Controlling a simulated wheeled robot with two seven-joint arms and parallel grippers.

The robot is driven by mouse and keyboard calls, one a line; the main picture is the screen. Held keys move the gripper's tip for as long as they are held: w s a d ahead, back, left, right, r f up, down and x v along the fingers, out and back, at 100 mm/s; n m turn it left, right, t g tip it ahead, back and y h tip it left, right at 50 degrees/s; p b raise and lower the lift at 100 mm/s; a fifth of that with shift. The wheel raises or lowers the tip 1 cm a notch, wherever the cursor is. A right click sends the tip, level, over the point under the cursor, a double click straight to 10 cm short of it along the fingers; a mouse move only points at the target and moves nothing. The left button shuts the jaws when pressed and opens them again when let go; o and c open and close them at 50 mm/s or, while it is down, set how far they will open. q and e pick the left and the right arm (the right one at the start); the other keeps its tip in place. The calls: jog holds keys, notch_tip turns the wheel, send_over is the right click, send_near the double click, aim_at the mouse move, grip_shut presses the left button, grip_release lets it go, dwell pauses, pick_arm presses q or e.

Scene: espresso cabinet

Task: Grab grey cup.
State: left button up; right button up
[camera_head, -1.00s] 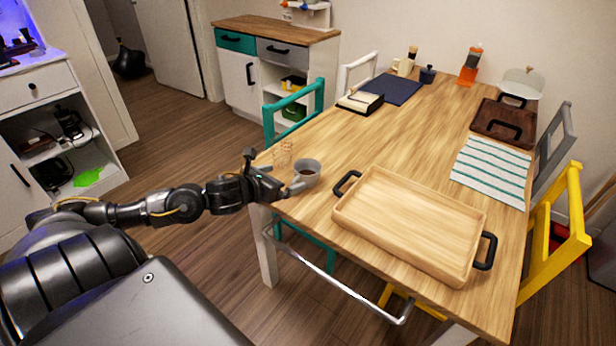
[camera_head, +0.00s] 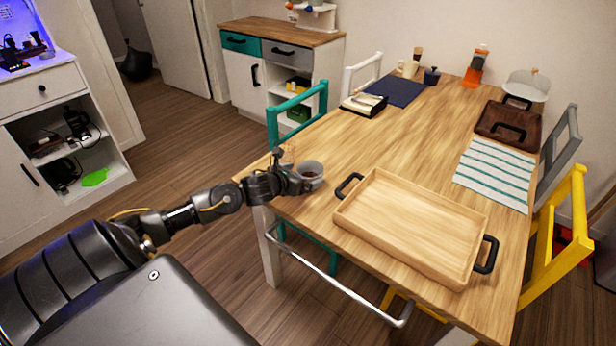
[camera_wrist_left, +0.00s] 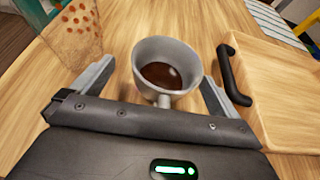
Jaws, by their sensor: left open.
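The grey cup (camera_head: 313,170) stands upright near the left edge of the wooden table. In the left wrist view the grey cup (camera_wrist_left: 165,68) holds dark brown liquid, and its handle points toward my gripper. My left gripper (camera_head: 302,180) is at the cup. In the left wrist view my left gripper (camera_wrist_left: 157,85) is open, with one finger on each side of the cup and a visible gap to it. My right gripper is in neither view.
A clear glass with an orange pattern (camera_wrist_left: 75,30) stands just left of the cup. A wooden tray (camera_head: 410,225) with black handles lies to the right, its near handle close to my finger. A striped cloth (camera_head: 495,173) and dark brown tray (camera_head: 507,125) lie farther right.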

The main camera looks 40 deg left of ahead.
pick_arm(q)
jog(key=shift+w+f, duration=0.65)
jog(key=c, duration=1.1)
jog(key=shift+r, duration=0.15)
jog(key=shift+c, duration=0.2)
